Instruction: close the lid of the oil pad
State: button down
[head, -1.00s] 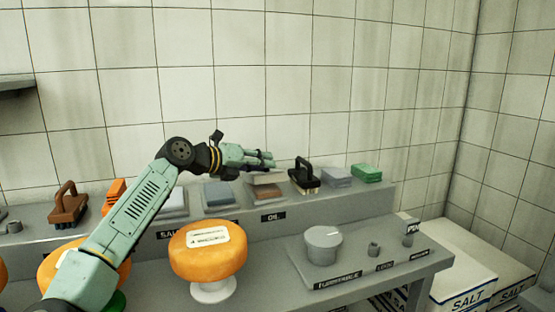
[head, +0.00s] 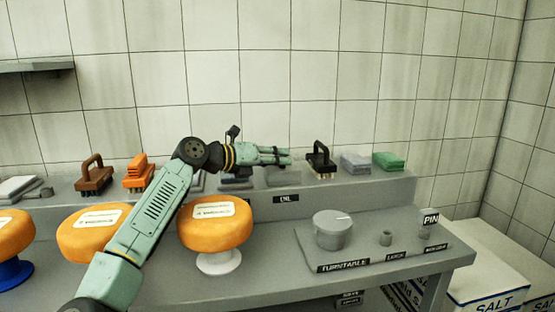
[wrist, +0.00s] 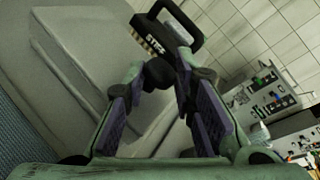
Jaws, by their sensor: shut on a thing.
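The oil pad (head: 283,177) is a low grey box on the raised back ledge, above a small black label. In the head view its top looks flat and grey, with no tan inside showing. My gripper (head: 288,157) reaches in from the left, just above the pad. In the wrist view my gripper (wrist: 160,75) is closed around a dark round knob-like piece (wrist: 160,74). Pale grey flat surfaces lie below and left of the fingers. The fingers hide part of the pad, so I cannot tell whether its lid is fully seated.
A black-handled brush (head: 320,160) stands close to the right of the pad, with grey (head: 356,162) and green (head: 388,161) pad stacks beyond. An orange cheese wheel (head: 215,222) stands in front on a white stand. A turntable knob (head: 332,229) is at front right.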

jog(key=shift+s+d+f, duration=0.1)
jog(key=shift+s+f, duration=0.05)
jog(key=shift+f, duration=0.4)
jog(key=c, duration=1.3)
grip_release()
jog(key=r+v, duration=0.1)
jog(key=v, duration=1.1)
jog(key=shift+r, duration=0.1)
